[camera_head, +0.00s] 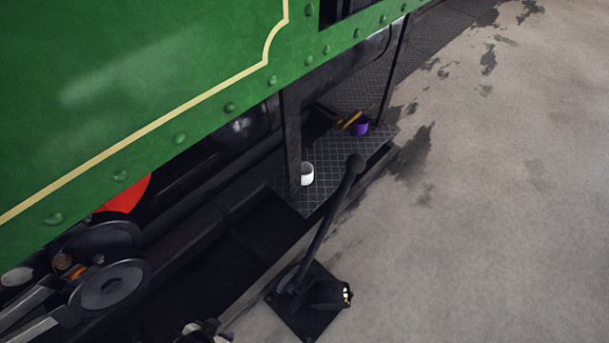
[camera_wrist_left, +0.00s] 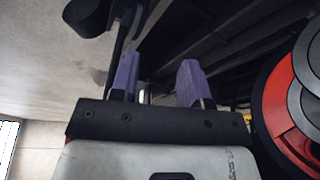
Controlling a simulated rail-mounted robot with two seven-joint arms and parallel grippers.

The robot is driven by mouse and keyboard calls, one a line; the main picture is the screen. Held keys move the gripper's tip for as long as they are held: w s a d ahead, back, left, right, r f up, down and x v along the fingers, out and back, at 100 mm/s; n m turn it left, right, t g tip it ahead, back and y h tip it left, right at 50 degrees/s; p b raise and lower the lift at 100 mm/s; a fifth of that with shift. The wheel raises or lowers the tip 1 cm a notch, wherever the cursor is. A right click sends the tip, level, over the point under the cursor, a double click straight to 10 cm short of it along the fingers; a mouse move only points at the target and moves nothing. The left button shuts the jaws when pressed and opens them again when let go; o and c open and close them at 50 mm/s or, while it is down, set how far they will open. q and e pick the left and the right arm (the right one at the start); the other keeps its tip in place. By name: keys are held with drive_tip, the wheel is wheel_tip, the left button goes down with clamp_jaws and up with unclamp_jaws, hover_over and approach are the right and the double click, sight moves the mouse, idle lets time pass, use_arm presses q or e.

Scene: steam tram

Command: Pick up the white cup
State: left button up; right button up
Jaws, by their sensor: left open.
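The white cup (camera_head: 307,174) stands upright on the dark tread-plate step (camera_head: 335,163), beside a black upright post. My left gripper (camera_wrist_left: 158,75) is open, with its two purple fingers apart and nothing clearly held between them. In the head view only a small part of it shows at the bottom edge, well below and left of the cup. I cannot make out the cup for sure in the left wrist view.
A black lever (camera_head: 326,215) on a floor plate rises in front of the step, its knob close to the cup's right. A purple cup (camera_head: 361,128) and a wooden-handled tool (camera_head: 348,119) lie farther back. The green tram side (camera_head: 150,80) overhangs left. Open floor (camera_head: 480,220) lies right.

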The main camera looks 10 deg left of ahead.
use_arm(q)
drive_tip(key=o, duration=0.9)
drive_tip(key=shift+o, duration=0.2)
drive_tip(key=shift+r, duration=0.1)
